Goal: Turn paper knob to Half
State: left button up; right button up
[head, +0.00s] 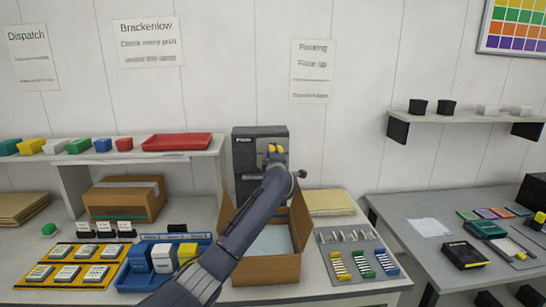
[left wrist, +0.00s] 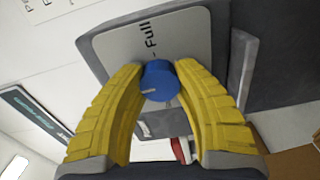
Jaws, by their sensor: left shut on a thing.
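The paper knob (left wrist: 158,80) is blue, with a white pointer line, on a grey plate (left wrist: 112,45) of a dark machine (head: 250,140) against the back wall. The pointer line lies on the knob's lower left side in the left wrist view, away from Full. My left gripper (head: 276,150) has its yellow fingers on both sides of the knob, shut on it, also in the left wrist view (left wrist: 160,88). In the head view the gripper hides the knob. My right gripper is not in view.
An open cardboard box (head: 268,272) stands below the machine, under my left arm. Left are a yellow tray (head: 50,283) and a blue tray (head: 130,283) with bottles or boxes. A grey board (head: 345,240) with coloured clips lies right. A side table (head: 400,215) holds pads.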

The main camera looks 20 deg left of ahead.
pick_arm(q)
jog(key=shift+m, duration=0.3)
dwell(0.4)
jog(key=o, duration=1.3)
jog(key=shift+s, duration=0.1)
jog(key=v, duration=1.1)
jog(key=shift+s+d, duration=0.25)
jog(key=shift+s, duration=0.1)
